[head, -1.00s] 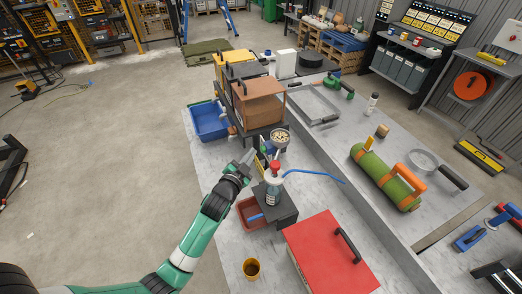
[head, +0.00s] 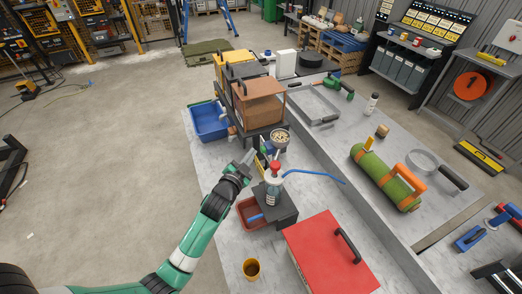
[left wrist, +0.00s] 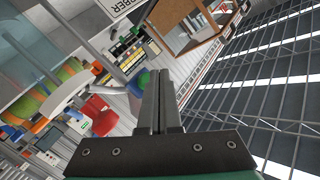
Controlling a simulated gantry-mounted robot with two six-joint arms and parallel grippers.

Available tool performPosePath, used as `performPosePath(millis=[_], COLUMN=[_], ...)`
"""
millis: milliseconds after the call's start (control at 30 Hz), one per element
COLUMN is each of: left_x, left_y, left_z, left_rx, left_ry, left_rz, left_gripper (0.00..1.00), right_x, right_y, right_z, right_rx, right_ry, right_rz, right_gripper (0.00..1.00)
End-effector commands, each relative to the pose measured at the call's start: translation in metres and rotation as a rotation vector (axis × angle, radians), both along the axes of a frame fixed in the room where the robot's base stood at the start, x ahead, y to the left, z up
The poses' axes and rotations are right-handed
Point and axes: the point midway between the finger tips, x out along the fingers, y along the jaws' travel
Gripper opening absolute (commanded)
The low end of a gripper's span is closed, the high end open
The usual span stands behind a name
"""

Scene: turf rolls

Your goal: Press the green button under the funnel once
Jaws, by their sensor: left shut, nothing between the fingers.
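A round metal bowl filled with beige pieces (head: 280,136), which may be the funnel, stands beside the brown box unit in the head view. I cannot make out a green button beneath it. My left gripper (head: 250,157) is just left of and below this bowl, above the bench, with its fingers pointing up and right. In the left wrist view the two fingers of my left gripper (left wrist: 160,92) lie together with nothing between them. My right gripper is not in view.
The brown box unit (head: 259,104) stands behind the gripper, with a blue bin (head: 209,120) to its left.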

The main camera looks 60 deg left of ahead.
Motion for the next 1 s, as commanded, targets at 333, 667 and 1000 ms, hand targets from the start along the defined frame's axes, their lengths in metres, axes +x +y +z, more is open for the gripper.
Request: performPosePath(millis=[333, 667, 1000], left_x=[0.0, 0.0068, 0.0086], left_y=[0.0, -0.0015, -0.0015], left_z=[0.0, -0.0011, 0.0002], left_rx=[0.0, 0.0, 0.0], left_ry=[0.0, 0.0, 0.0], left_rz=[0.0, -0.001, 0.0], left_gripper=[0.0, 0.0, 0.0], right_x=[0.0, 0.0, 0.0], right_y=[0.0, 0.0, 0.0], right_z=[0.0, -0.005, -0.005], right_rx=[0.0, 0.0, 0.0], right_ry=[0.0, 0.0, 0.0], right_rz=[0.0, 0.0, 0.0], right_gripper=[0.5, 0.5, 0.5])
